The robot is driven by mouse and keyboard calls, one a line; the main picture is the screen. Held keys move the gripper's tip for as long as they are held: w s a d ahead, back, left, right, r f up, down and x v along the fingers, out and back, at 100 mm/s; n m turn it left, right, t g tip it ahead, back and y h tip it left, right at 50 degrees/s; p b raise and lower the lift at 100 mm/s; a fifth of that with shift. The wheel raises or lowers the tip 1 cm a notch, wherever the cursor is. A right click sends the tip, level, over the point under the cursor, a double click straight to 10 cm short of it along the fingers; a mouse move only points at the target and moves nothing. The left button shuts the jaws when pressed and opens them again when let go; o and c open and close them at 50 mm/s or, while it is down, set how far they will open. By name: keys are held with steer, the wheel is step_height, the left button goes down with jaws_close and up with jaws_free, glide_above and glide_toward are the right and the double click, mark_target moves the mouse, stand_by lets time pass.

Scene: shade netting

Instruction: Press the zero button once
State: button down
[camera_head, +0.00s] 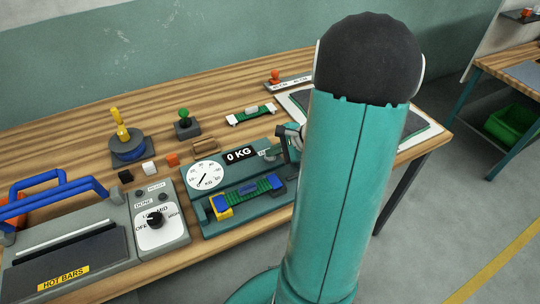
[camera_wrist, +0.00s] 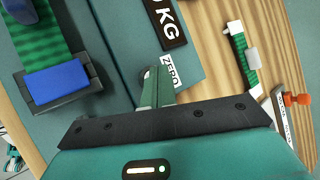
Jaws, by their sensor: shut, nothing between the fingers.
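The teal scale (camera_head: 237,213) stands on the wooden bench, with a round white dial (camera_head: 207,175) and a black display reading 0 KG (camera_head: 240,155). In the wrist view, a white ZERO label (camera_wrist: 171,71) shows below the KG display (camera_wrist: 164,20). My gripper (camera_wrist: 151,82) is shut and empty, its fingertips close beside the label. The zero button is not clearly seen; the fingers seem to cover it, and I cannot tell whether they touch it. In the head view my gripper (camera_head: 287,136) is at the right side of the display, partly hidden by my arm.
A green netting piece with a blue end (camera_wrist: 58,90) lies on the scale's front part. A hot bar sealer with a knob (camera_head: 155,219) stands at the left.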

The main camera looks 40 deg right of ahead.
mark_target(274, 159)
steer(key=shift+s+d, duration=0.1)
steer(key=shift+d+r, duration=0.1)
steer(key=shift+r, duration=0.75)
steer(key=shift+r, duration=0.1)
step_height(274, 159, up, 5)
steer(key=shift+f, duration=0.1)
stand_by(0.8)
